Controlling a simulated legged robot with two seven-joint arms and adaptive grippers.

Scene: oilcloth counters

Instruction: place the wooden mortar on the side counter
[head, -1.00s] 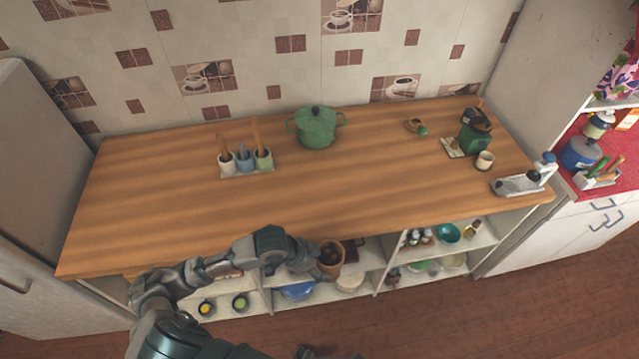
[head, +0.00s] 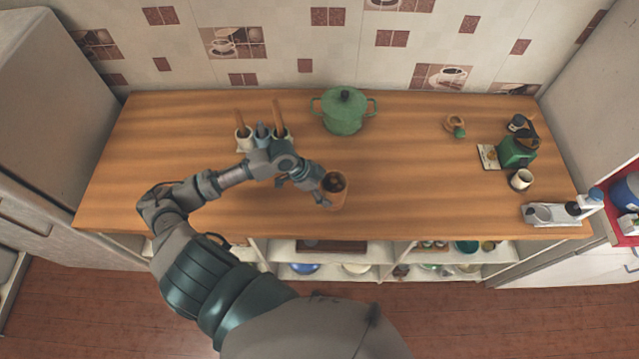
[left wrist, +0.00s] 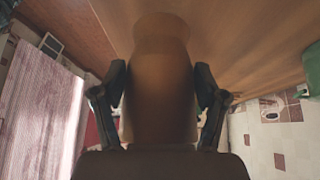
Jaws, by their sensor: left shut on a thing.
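The wooden mortar (head: 339,199) is a brown cup with dark contents, near the front edge of the wooden counter (head: 400,190). My left gripper (head: 320,190) reaches it from the left and is shut on its side. In the left wrist view the mortar (left wrist: 160,95) fills the middle between both fingers, with the wood surface close to its far end. I cannot tell whether its base touches the wood. A red-topped counter (head: 628,226) shows partly at the right edge. My right gripper is not in view.
A green pot (head: 344,115) and a holder with utensils (head: 262,135) stand behind my left arm. A green grinder (head: 517,150), a white cup (head: 521,179) and a grey-white tray (head: 555,213) sit at the right.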

